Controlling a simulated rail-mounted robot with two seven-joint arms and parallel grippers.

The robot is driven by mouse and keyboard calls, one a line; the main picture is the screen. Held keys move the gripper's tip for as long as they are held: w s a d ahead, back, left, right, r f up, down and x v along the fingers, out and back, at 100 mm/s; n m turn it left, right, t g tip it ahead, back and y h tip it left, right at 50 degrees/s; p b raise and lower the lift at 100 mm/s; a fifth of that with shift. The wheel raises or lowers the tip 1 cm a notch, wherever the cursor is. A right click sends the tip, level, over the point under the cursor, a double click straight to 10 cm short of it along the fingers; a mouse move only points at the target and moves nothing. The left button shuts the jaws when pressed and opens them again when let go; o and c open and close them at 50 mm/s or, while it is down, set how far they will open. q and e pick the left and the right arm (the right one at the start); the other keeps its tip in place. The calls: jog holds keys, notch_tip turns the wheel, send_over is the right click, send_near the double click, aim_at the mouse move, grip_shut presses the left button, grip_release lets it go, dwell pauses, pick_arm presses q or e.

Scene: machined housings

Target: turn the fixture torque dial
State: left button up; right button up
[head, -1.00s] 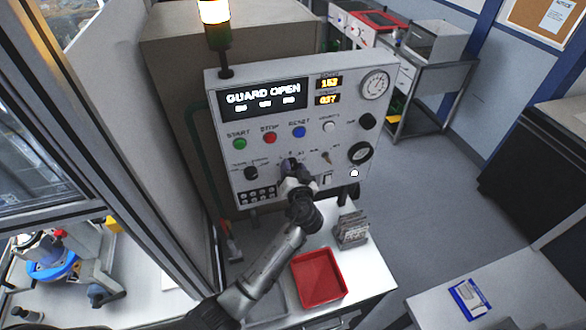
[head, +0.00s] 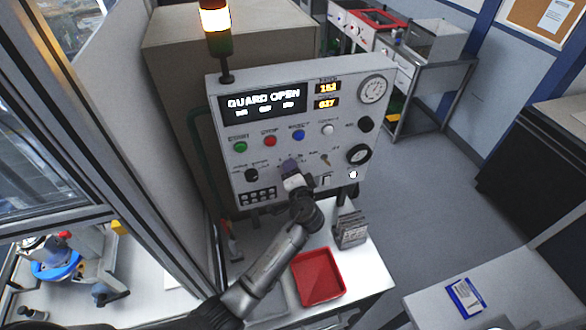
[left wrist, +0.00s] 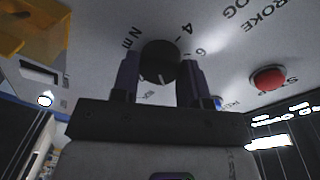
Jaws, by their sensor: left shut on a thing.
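The fixture torque dial (left wrist: 160,62) is a dark round knob with a pale pointer line on the grey panel. Marks "Nm", "4" and "6" show around it in the left wrist view. My left gripper (left wrist: 160,77) has its two purple fingers on either side of the knob and is shut on it. In the head view my left gripper (head: 289,166) is at the lower middle of the control panel (head: 225,110) and hides the dial. My right gripper is not in view.
Green, red and blue buttons (head: 299,135) sit above the gripper, with another dark knob (head: 251,175) to its left. A red tray (head: 318,277) and a grey rack (head: 350,231) stand on the bench below. A lit stack light (head: 215,20) rises over the panel.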

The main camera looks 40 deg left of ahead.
pick_arm(q)
jog(key=shift+m, duration=0.6)
jog(key=o, duration=0.9)
jog(key=shift+d, duration=0.1)
jog(key=shift+b+v, duration=1.95)
jog(key=shift+v, duration=4.95)
